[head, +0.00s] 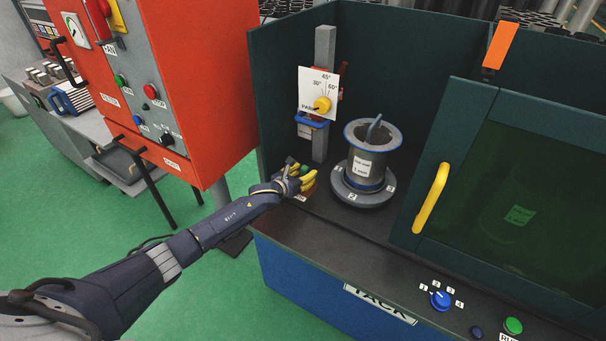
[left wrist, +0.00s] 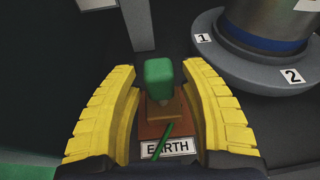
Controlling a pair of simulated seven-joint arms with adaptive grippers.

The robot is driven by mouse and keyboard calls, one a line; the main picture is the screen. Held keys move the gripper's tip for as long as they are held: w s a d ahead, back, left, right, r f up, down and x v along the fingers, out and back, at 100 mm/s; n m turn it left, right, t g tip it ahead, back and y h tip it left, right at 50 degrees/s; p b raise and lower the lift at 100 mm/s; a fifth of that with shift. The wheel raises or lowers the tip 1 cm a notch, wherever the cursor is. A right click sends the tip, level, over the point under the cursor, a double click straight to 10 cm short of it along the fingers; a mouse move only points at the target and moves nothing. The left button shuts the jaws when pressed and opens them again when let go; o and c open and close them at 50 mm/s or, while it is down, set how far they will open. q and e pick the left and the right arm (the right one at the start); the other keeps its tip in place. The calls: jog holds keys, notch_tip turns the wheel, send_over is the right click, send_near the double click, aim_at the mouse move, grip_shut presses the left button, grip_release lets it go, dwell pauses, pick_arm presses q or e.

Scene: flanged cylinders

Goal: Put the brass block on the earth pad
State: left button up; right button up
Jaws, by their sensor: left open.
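My left gripper (head: 303,180) has its yellow fingers spread at the front left of the open bay. In the left wrist view the gripper (left wrist: 160,70) is open, one finger on each side of a green upright grip. A brass-coloured block (left wrist: 174,106) shows just under the green grip (left wrist: 158,80). The block appears to rest on the reddish-brown earth pad (left wrist: 150,131), with the EARTH label (left wrist: 167,148) in front of it. A thin green cable crosses the pad and label. I cannot see clear contact between fingers and grip. My right gripper is out of view.
A grey flanged cylinder (head: 368,158) stands on a numbered round base (head: 362,190) right of the gripper. A post with a dial plate (head: 319,92) stands behind. The bay's dark wall rises at the left, and a door with a yellow handle (head: 431,198) is at the right.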

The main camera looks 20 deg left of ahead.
pick_arm(q)
jog(key=shift+r, duration=0.15)
jog(key=v, duration=1.2)
